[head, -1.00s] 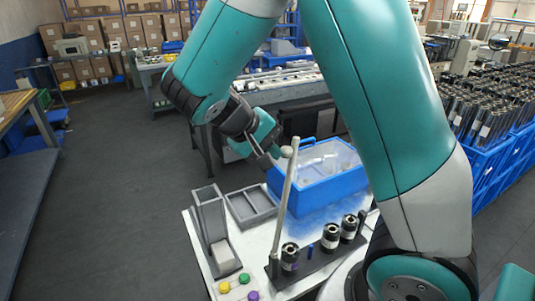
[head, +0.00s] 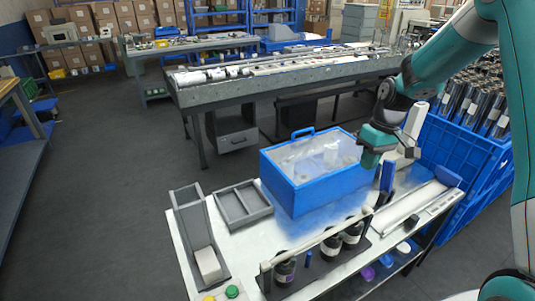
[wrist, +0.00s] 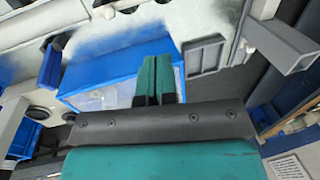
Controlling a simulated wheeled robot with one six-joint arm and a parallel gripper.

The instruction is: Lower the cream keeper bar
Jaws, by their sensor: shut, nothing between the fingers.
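My gripper (head: 369,162) is above and behind the bar, beside the blue bin, apart from the bar and empty. In the wrist view its teal fingers (wrist: 157,75) are together with nothing between them. I cannot make out the bar clearly in the wrist view.
A blue bin with a clear lid (head: 300,190), a grey divided tray (head: 242,205) and a tall grey holder (head: 195,230) stand on the bench. A white device (head: 414,122) and blue crates (head: 475,155) are at the right. Green and yellow buttons (head: 232,291) sit at the front.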

